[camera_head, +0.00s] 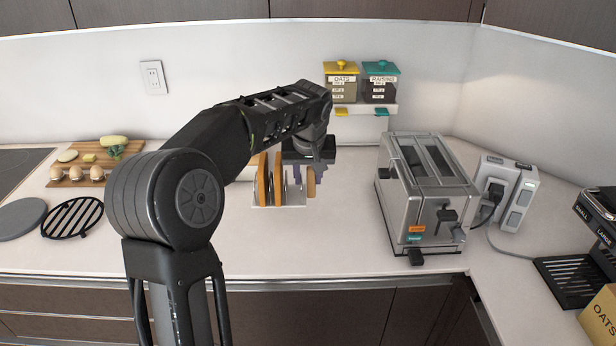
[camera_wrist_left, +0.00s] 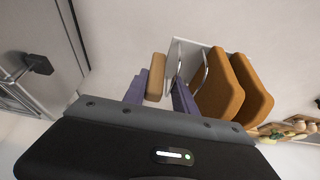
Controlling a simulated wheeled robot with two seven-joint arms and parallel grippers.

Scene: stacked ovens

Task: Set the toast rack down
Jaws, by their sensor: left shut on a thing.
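The toast rack (camera_head: 293,206), a metal rack with brown toast slices (camera_head: 264,182) and a wooden handle (camera_head: 311,184), is at the middle of the counter in the head view. My left gripper (camera_head: 309,175) reaches over it from above, its purple fingers on either side of the handle, and is shut on the rack. In the left wrist view, the wooden handle (camera_wrist_left: 156,78) sits between the purple fingers (camera_wrist_left: 159,92), with the toast (camera_wrist_left: 217,84) to the right. I cannot tell whether the rack's base touches the counter. My right gripper is not in view.
A steel toaster (camera_head: 425,195) stands right of the rack, with a socket unit (camera_head: 508,190) beyond. A coffee machine (camera_head: 600,215) is far right. A round black trivet (camera_head: 72,217) and a board with eggs (camera_head: 100,150) are left. Counter in front of the rack (camera_head: 300,240) is clear.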

